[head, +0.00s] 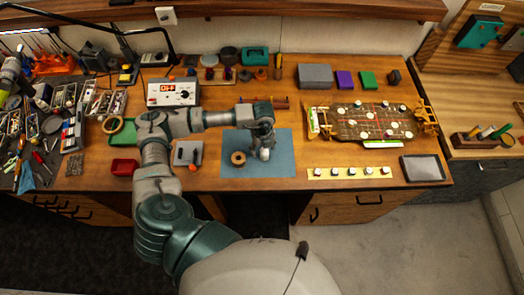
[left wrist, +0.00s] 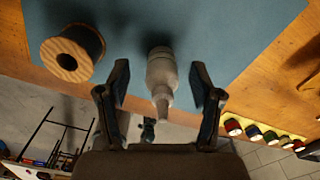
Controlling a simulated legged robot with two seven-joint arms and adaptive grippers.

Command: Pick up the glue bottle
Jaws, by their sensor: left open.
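The glue bottle (left wrist: 161,72) is pale grey with a tapered nozzle, on the blue mat (left wrist: 215,30). In the left wrist view it lies between the two fingers of my left gripper (left wrist: 160,100), with a gap on each side. The gripper is open. In the head view my left gripper (head: 264,140) is over the blue mat (head: 283,165), and the bottle (head: 265,154) shows just below it, partly covered. My right gripper is not in view.
A wooden spool (left wrist: 72,53) stands close beside the bottle; it also shows in the head view (head: 238,158). A soldering station (head: 172,92) is behind my arm.

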